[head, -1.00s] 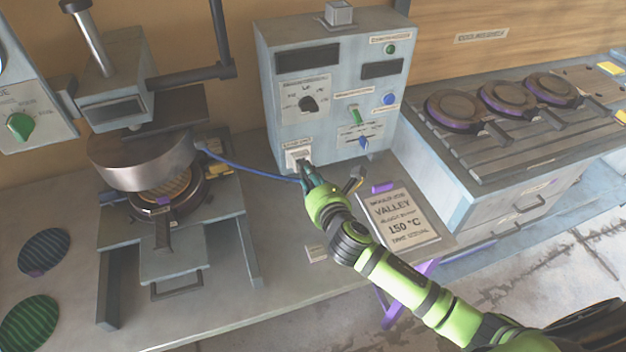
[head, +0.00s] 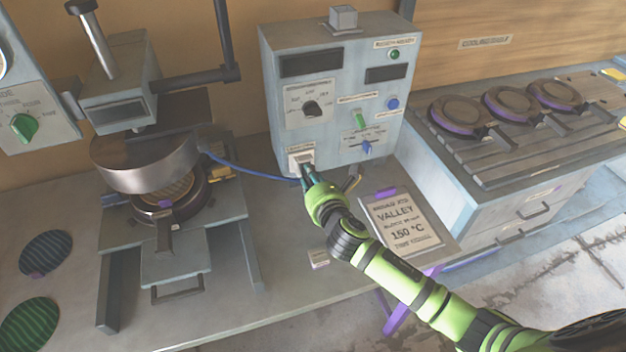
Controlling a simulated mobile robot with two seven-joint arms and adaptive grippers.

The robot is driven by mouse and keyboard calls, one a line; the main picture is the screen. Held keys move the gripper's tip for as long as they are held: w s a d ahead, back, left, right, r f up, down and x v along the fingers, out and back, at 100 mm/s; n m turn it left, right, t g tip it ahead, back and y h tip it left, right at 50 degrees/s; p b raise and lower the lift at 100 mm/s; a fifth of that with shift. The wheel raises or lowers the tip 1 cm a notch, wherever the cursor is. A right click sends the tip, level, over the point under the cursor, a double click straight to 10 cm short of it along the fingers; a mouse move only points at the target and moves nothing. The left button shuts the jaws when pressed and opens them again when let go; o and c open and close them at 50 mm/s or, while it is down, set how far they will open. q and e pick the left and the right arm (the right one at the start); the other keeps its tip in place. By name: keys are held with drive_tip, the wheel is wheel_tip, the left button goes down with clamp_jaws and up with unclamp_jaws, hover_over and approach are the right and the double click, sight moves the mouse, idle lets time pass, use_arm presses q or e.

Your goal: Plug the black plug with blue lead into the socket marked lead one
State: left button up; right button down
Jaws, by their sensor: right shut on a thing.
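The blue lead (head: 250,173) runs from the press head (head: 146,160) to my right gripper (head: 306,178). My right gripper is shut on the black plug, which is mostly hidden by the fingers. The gripper is right in front of the white socket (head: 301,156) at the lower left of the grey control box (head: 335,95). The label above the socket is too small to read. I cannot tell whether the plug is in the socket or just in front of it. My left gripper is not in view.
A sign board (head: 407,219) reading VALLEY 150 °C lies right of my right arm. A small pale block (head: 318,259) is on the bench left of the arm. The press stands at left, with dark green discs (head: 29,322) beside it. Round pans (head: 457,110) sit on the right-hand rack.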

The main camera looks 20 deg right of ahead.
drive_tip(key=shift+w+f, duration=0.1)
drive_tip(key=shift+w, duration=0.45)
drive_tip(key=c, duration=0.9)
unclamp_jaws()
drive_tip(key=shift+s, duration=0.1)
